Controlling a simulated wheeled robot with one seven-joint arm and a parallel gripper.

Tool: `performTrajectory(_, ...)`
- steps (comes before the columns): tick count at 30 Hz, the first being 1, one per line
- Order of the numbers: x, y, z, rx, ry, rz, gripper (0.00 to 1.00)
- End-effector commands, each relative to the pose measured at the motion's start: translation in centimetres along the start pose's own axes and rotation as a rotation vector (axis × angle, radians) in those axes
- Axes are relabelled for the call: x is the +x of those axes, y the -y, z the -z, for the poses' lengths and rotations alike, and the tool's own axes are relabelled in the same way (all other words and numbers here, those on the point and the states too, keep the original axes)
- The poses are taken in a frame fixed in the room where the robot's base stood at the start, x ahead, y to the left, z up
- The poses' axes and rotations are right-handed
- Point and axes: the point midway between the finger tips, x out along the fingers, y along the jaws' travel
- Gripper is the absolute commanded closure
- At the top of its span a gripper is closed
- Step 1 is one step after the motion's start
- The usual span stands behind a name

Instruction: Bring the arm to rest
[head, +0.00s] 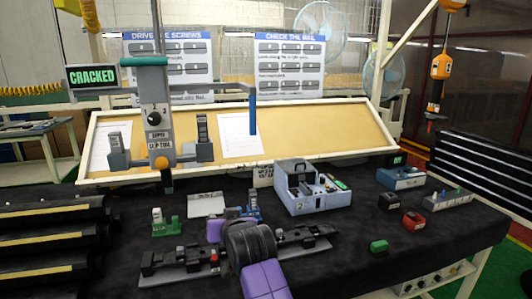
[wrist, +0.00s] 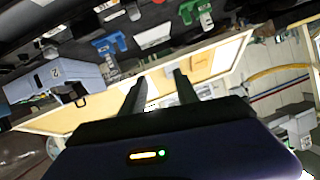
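My arm, purple and black, rises from the bottom middle of the head view (head: 265,280) and hides part of the bench behind it. In the wrist view my gripper (wrist: 159,77) has its two dark fingers apart, with nothing between them. The fingers point toward the tan sloped board (wrist: 198,73), and the bench items appear upside down beyond. In the head view the fingers cannot be made out behind the arm. A green clip-like part (head: 165,225) and a blue one (head: 254,207) stand on the black bench, both apart from the gripper.
A grey rail fixture (head: 165,268) lies on both sides of my arm. A grey-blue toolbox (head: 300,205) stands right of centre. Small black (head: 389,201), red (head: 413,221) and green (head: 379,246) blocks lie further right. A grey tool stand with a CRACKED sign (head: 92,77) rises at left.

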Motion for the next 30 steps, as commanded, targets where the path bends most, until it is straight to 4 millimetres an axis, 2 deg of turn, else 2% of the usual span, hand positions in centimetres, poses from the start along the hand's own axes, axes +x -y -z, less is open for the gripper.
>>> performTrajectory(1, -0.8, -1.2, -1.9, -0.004, -0.036, -0.005, 0.63)
performTrajectory(8, -5.9, -5.3, -7.8, -0.034, -0.197, -0.027, 0.63)
performTrajectory(14, -12.2, -8.4, -12.9, -0.058, -0.302, -0.059, 0.63)
performTrajectory(21, -21.3, -11.0, -18.1, -0.084, -0.391, -0.109, 0.63)
performTrajectory(30, -33.7, -12.5, -22.8, -0.110, -0.448, -0.179, 0.63)
